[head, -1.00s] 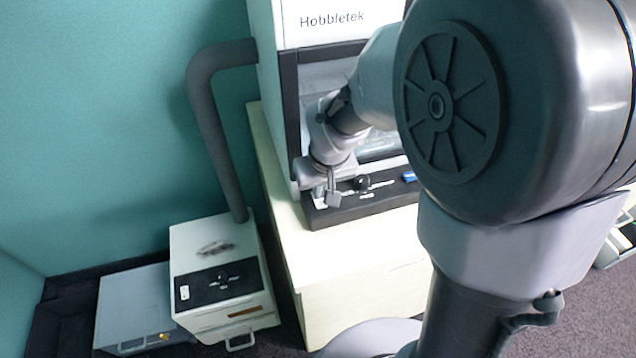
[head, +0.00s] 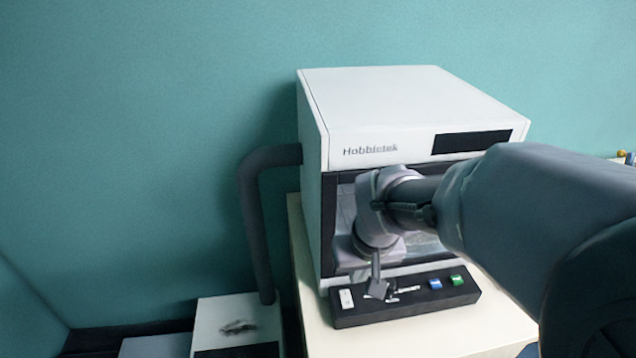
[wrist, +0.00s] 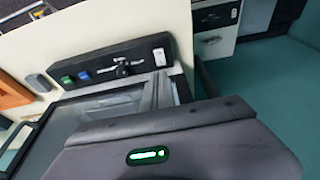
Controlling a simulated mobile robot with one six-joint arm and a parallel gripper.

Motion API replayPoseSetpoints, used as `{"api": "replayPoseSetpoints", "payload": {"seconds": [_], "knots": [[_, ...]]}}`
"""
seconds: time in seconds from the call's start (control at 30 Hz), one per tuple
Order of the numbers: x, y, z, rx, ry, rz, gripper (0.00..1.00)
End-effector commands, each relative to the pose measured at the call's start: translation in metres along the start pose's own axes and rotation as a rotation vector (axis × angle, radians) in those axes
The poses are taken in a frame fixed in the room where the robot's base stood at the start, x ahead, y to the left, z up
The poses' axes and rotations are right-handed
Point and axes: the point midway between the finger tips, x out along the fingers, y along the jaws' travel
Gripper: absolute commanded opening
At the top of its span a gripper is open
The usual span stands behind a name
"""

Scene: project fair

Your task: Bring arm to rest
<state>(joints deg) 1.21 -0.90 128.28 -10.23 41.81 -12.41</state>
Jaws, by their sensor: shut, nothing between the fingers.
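My arm reaches in from the right in the head view, across the front of the white Hobbletek machine (head: 410,100). My gripper (head: 378,288) is small there, points down and looks shut and empty. It hangs in front of the machine's window, over or just before the black control panel (head: 405,312); I cannot tell whether it touches. It hides part of the panel's middle. A grey part of my wrist with a green light fills the bottom there; the fingertips cannot be made out.
The panel carries a blue button (head: 435,284), a green button (head: 457,280) and a white switch (head: 346,299). A dark pipe (head: 255,220) runs from the machine's left side down to a white box (head: 208,320). The pale table (head: 480,335) is bare in front.

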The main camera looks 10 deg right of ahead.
Motion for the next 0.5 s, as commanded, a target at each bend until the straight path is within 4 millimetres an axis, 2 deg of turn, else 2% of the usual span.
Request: {"api": "replayPoseSetpoints", "payload": {"seconds": [0.07,0.13,0.2,0.3,0.4,0.5], "knots": [[-0.004,-0.001,0.003,0.013,0.009,-0.004,0.00],[-0.021,-0.006,0.018,0.068,0.043,-0.022,0.00],[-0.044,-0.016,0.045,0.158,0.092,-0.060,0.00],[-0.066,-0.030,0.087,0.280,0.147,-0.127,0.00],[-0.076,-0.040,0.117,0.363,0.180,-0.182,0.00],[-0.080,-0.045,0.130,0.399,0.192,-0.209,0.00]]}}
